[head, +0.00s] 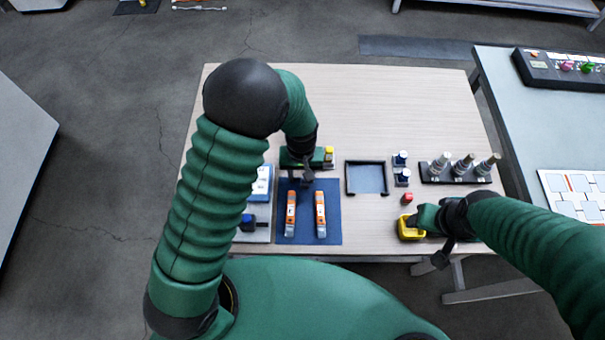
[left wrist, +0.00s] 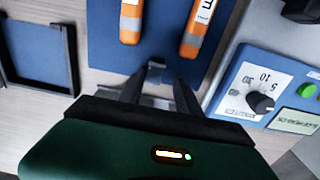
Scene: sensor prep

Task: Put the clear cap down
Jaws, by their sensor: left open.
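My left gripper (head: 306,178) is over the far part of the blue mat (head: 333,232). In the left wrist view its two dark fingers (left wrist: 157,90) are spread apart. A small translucent grey-blue piece (left wrist: 156,73), which looks like the clear cap, shows between the fingertips over the mat. I cannot tell whether it touches a finger. In the head view I cannot make the cap out. Two orange and white sensors (head: 291,215) (head: 320,212) lie side by side on the mat. My right gripper (head: 412,222) is at a yellow container (head: 408,234); its fingers are unclear.
A dark-rimmed tray (head: 348,180) and a black rack (head: 427,178) with several metal fittings stand right of the mat. Two blue-and-white jars and a small red block (head: 407,198) stand nearby. A blue dial box (left wrist: 235,88) is beside the mat. The table's far part is clear.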

